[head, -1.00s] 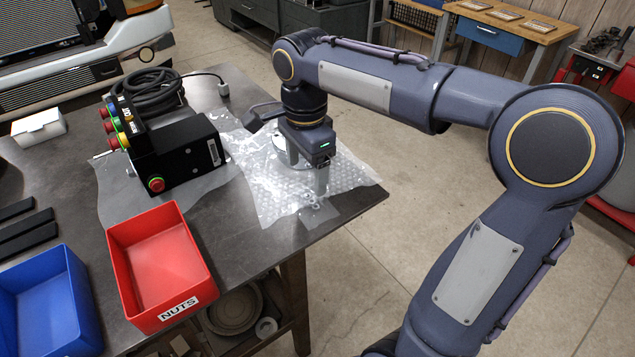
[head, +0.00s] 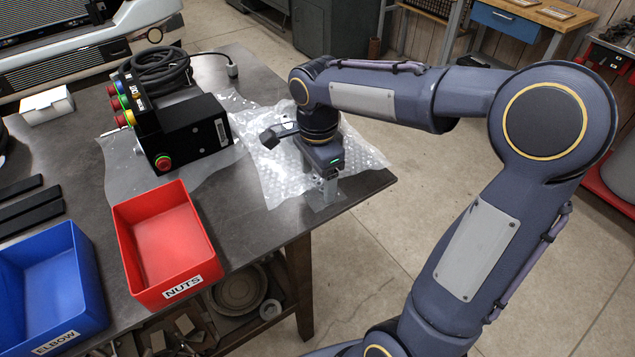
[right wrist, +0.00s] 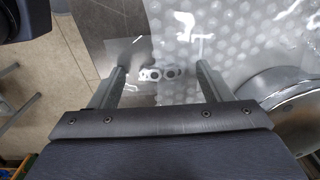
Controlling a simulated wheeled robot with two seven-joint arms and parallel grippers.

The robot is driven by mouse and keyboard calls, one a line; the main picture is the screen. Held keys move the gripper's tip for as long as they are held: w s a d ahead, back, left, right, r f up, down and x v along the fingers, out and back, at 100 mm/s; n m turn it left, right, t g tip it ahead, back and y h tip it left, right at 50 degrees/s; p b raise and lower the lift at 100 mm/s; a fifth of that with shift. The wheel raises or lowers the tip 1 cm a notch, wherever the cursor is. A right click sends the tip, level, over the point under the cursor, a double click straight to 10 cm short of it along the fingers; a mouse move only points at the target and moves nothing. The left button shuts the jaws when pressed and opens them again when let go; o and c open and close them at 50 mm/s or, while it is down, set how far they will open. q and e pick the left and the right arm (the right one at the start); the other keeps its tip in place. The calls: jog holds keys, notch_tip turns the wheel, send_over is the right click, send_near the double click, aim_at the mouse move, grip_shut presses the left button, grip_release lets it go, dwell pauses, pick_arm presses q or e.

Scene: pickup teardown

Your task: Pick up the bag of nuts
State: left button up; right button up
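The bag of nuts (right wrist: 160,73) is a small clear plastic bag with ring-shaped nuts in it. In the right wrist view it lies flat between my fingers. In the head view its clear plastic (head: 322,201) shows near the table's right corner, partly behind my gripper. My right gripper (head: 328,192) points down at the bag. In the right wrist view the gripper (right wrist: 161,76) is open, with one finger on each side of the nuts. I cannot tell whether the fingers touch the bag. My left gripper is not in view.
Bubble wrap (head: 270,165) lies under and beside my gripper. A round metal part (right wrist: 285,105) is close to its right in the wrist view. A black control box (head: 180,135), a red bin labelled NUTS (head: 165,235) and a blue bin (head: 50,280) stand left on the table (head: 255,225).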

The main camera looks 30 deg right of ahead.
jog(key=c, duration=0.9)
